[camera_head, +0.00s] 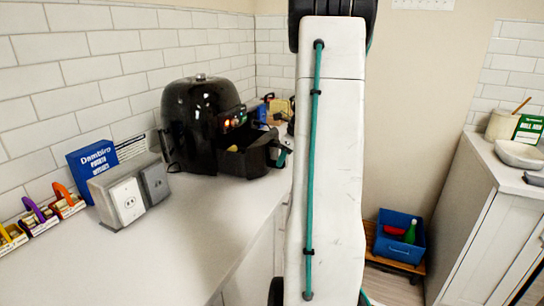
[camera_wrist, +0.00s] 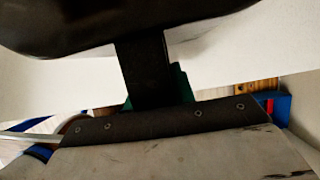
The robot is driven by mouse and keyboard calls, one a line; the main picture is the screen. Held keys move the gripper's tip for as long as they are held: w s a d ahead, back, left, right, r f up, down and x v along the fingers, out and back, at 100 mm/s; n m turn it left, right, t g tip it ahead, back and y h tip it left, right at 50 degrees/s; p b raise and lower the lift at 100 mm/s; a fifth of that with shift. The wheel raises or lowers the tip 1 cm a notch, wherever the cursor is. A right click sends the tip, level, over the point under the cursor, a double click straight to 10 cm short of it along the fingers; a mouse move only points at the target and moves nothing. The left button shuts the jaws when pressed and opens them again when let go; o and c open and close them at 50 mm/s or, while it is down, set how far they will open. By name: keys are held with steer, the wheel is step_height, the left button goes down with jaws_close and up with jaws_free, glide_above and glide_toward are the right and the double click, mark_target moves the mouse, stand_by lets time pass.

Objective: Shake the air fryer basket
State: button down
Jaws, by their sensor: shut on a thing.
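The black air fryer (camera_head: 192,108) stands on the white counter against the tiled wall. Its basket (camera_head: 247,158) is pulled partly out at the front, toward the right, with something yellowish inside. My gripper (camera_head: 284,156) is at the basket's front, mostly hidden behind my arm in the head view. In the wrist view a dark handle (camera_wrist: 145,65) runs down from the dark body at the top to my gripper (camera_wrist: 157,98). My gripper is shut on this handle. A bit of teal finger shows behind it. The basket's inside is not visible in the wrist view.
A blue box (camera_head: 90,172) and a grey outlet block (camera_head: 122,200) stand left of the fryer. Small items (camera_head: 279,108) sit behind the basket. The front of the counter (camera_head: 205,235) is clear. A blue crate (camera_head: 400,237) is low at right, beside another counter (camera_head: 490,150).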

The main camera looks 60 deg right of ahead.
steer(key=s, duration=0.5)
steer(key=shift+d, duration=0.4)
steer(key=c, duration=1.2)
jaws_free()
steer(key=shift+o, duration=0.2)
steer(key=v, duration=0.8)
steer(key=shift+f, duration=0.1)
